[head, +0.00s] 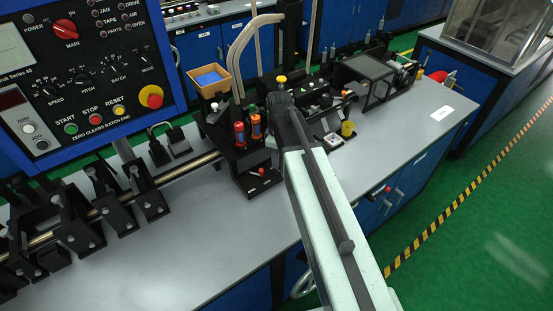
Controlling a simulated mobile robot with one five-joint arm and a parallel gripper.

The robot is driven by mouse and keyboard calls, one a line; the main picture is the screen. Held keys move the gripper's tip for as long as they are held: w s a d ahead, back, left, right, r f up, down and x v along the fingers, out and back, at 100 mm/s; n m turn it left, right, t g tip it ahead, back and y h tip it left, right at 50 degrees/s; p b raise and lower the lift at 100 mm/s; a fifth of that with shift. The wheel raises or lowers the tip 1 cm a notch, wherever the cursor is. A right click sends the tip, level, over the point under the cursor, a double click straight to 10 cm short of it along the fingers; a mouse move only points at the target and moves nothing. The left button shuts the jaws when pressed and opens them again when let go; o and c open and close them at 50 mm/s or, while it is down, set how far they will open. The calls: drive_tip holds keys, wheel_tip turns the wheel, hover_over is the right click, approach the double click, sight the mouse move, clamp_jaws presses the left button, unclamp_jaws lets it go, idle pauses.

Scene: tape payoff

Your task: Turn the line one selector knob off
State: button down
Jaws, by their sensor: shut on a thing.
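My arm reaches from the lower right over the grey bench. My gripper (276,104) is at its far end, low among the black fixtures at the back of the bench. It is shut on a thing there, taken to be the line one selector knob. The knob itself and my fingertips are hidden behind my wrist, so the knob's angle cannot be told. A yellow-capped part (281,79) shows just beyond my gripper. A black block with red and orange cylinders (240,133) stands close to its left.
A blue-framed control panel (82,75) with knobs and buttons stands at upper left. A shaft with black brackets (80,215) runs along the left of the bench (215,245). An orange bin (208,80) and a clear-covered box (365,78) stand near the gripper. The front of the bench is clear.

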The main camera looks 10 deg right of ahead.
drive_tip(key=shift+s+m, duration=0.2)
drive_tip(key=shift+m, duration=0.1)
drive_tip(key=m, duration=0.5)
drive_tip(key=shift+m, duration=0.3)
drive_tip(key=m, duration=0.5)
drive_tip(key=shift+m, duration=0.3)
drive_tip(key=c, duration=1.1)
unclamp_jaws()
wheel_tip(320, 180, up, 8)
drive_tip(key=p, duration=0.8)
drive_tip(key=shift+f, duration=0.15)
